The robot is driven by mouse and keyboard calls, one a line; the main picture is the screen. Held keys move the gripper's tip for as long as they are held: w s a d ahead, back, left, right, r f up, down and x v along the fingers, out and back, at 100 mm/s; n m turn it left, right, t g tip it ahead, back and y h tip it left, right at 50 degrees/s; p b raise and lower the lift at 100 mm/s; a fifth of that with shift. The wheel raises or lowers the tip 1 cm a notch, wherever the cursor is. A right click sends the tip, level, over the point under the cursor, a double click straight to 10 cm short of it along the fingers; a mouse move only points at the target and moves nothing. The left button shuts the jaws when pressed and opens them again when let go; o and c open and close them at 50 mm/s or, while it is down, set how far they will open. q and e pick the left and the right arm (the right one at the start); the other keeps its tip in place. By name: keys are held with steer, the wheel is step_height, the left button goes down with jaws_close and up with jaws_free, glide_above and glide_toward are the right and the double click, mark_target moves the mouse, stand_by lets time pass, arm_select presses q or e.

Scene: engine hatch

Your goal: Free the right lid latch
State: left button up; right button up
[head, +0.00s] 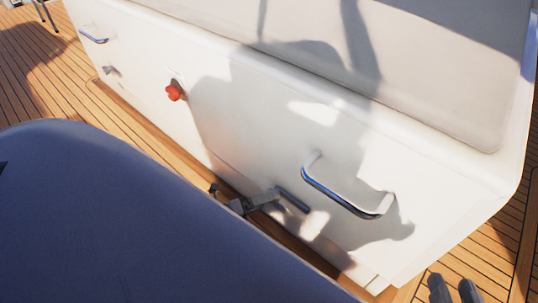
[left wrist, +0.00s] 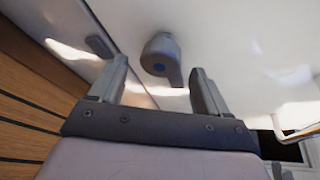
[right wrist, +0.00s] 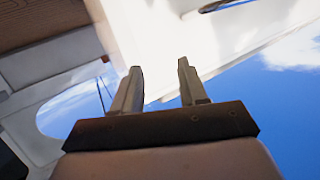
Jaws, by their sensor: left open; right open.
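The right lid latch (left wrist: 160,52) is a grey knob with a blue dot and a short lever on the white hatch front. In the left wrist view it sits just past and between the spread fingers of my left gripper (left wrist: 160,85), its lever end near the right finger. Contact cannot be told. In the head view the latch (head: 263,197) lies low on the front, with my left gripper (head: 256,198) around it and largely hidden below by a blue shape. My right gripper (head: 454,290) is open and empty, right of the hatch; it also shows in the right wrist view (right wrist: 159,85).
A curved metal handle (head: 345,193) stands out above and right of the latch. A red knob (head: 174,91), another grey latch (head: 110,70) and a second handle (head: 94,37) are farther left. Wood deck (head: 40,70) surrounds the hatch. The white top overhangs the front.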

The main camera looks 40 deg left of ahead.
arm_select(q)
steer(key=v, duration=0.3)
steer(key=shift+p, duration=0.35)
arm_select(e)
steer(key=shift+w+a, duration=0.1)
steer(key=shift+a, duration=0.2)
arm_select(q)
steer(key=shift+s, duration=0.1)
arm_select(e)
steer(key=shift+r, duration=0.1)
